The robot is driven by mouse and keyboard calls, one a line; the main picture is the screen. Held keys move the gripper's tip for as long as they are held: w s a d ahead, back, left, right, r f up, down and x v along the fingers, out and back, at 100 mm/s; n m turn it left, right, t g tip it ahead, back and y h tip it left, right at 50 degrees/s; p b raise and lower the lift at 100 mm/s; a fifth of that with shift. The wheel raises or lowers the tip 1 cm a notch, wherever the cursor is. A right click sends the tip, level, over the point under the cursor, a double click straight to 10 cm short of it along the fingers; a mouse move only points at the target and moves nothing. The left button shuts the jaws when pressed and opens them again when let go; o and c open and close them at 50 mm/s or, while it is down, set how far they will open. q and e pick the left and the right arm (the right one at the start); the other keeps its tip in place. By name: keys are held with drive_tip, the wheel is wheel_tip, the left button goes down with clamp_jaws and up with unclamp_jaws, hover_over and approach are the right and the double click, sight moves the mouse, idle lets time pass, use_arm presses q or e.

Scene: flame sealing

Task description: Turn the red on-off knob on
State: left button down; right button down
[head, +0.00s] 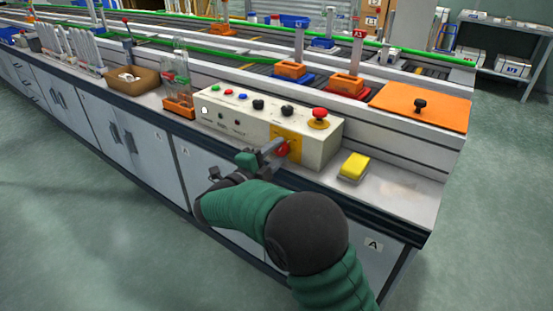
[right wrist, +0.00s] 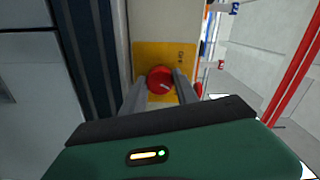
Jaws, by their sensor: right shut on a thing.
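The red on-off knob (head: 282,149) sits on a yellow plate (head: 294,151) on the front face of the white control box (head: 320,150). In the right wrist view the knob (right wrist: 160,79) shows between my two fingers, with a pale mark on its face pointing to the lower right. My right gripper (head: 276,148) is at the knob and shut on it, one finger on each side. The plate (right wrist: 146,50) carries small lettering, too small to read surely. My left gripper is not in view.
On top of the box are a red mushroom button (head: 319,114), black knobs and small coloured buttons. A yellow block (head: 353,166) lies on the bench right of the box. An orange board with a black knob (head: 420,106) is behind it.

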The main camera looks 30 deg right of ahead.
drive_tip(key=shift+m+b, duration=1.05)
drive_tip(key=shift+m, duration=0.35)
drive_tip(key=c, duration=1.2)
unclamp_jaws()
drive_tip(key=shift+c, duration=0.2)
drive_tip(key=o, duration=0.3)
drive_tip(key=shift+w+d+f, duration=0.1)
drive_tip(key=shift+d, duration=0.05)
